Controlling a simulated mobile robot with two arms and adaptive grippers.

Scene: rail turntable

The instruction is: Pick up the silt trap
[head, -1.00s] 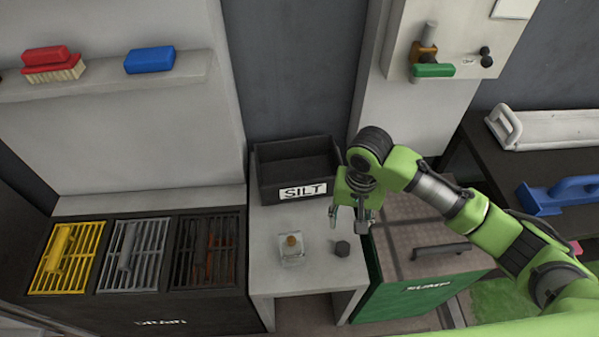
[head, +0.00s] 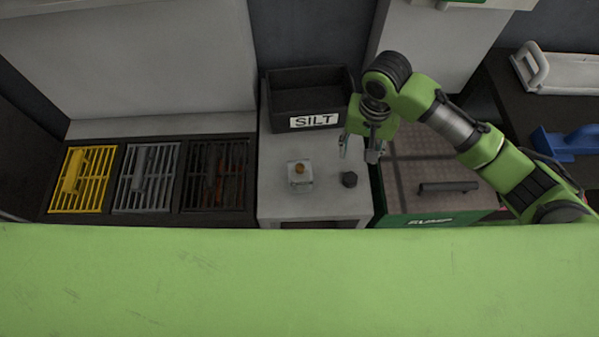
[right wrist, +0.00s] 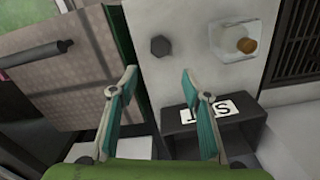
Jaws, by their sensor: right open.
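A small clear, squarish vessel with an orange-brown knob (head: 300,176), which looks like the silt trap, stands on the pale stand in front of the black bin. In the right wrist view the clear vessel (right wrist: 234,40) is at the upper right. My right gripper (head: 358,151) is open and empty above the stand's right side, to the right of the vessel and apart from it. Its two teal-padded fingers (right wrist: 158,72) are spread in the right wrist view. My left gripper is not in view.
A small dark hexagonal block (head: 349,179) sits on the pale stand (head: 280,208), right of the vessel. The black SILT bin (head: 290,120) is behind. The green sump box (head: 410,205) is at right, the drain grates (head: 150,178) at left.

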